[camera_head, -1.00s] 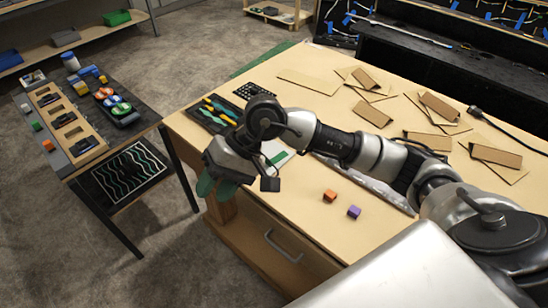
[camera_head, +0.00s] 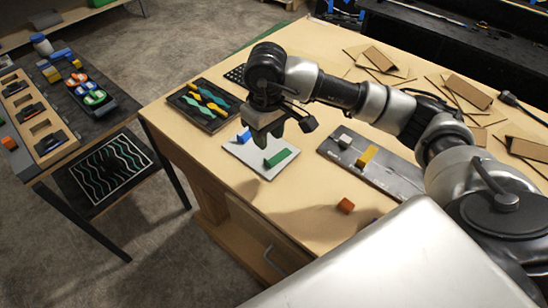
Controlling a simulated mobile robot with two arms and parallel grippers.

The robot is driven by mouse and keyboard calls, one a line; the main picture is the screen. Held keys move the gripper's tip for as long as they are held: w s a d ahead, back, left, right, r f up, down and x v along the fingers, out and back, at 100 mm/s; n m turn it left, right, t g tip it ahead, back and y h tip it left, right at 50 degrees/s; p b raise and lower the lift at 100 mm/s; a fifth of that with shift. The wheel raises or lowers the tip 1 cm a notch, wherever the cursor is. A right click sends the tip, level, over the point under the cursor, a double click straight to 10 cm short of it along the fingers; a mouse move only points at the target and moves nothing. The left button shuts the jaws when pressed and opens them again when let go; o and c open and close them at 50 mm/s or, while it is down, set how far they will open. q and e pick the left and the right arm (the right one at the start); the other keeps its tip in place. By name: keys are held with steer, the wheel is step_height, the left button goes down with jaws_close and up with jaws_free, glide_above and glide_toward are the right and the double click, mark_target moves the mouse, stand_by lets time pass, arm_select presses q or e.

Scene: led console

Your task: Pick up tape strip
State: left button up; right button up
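A white card (camera_head: 245,155) lies flat on the wooden table. A green strip-like piece (camera_head: 279,158) and a smaller blue piece (camera_head: 244,137) are on it. I cannot tell for sure which of these, if either, is the tape strip. My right gripper (camera_head: 270,141) points down above the card, between the two pieces. Its dark fingers look apart, with nothing visible between them. The gripper hides part of the card. My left gripper is not in view.
A black tray (camera_head: 183,105) with yellow and teal wavy pieces sits left of the card. A grey plate (camera_head: 398,180) carries a white block (camera_head: 345,141) and a yellow block (camera_head: 366,157). An orange cube (camera_head: 346,205) is nearer. Cardboard pieces (camera_head: 455,90) lie behind.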

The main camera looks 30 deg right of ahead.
steer(key=p, duration=0.1)
glide_above(269, 162)
steer(key=f, duration=0.4)
steer(key=shift+s+a, duration=0.2)
steer(key=shift+s, duration=0.05)
steer(key=shift+f+p, duration=0.3)
steer(key=shift+p, duration=0.05)
steer(key=f, duration=0.1)
steer(key=f+p, duration=0.2)
steer(key=shift+w+d+f, duration=0.2)
steer(key=shift+w+f, duration=0.05)
steer(key=shift+f, duration=0.7)
jaws_close()
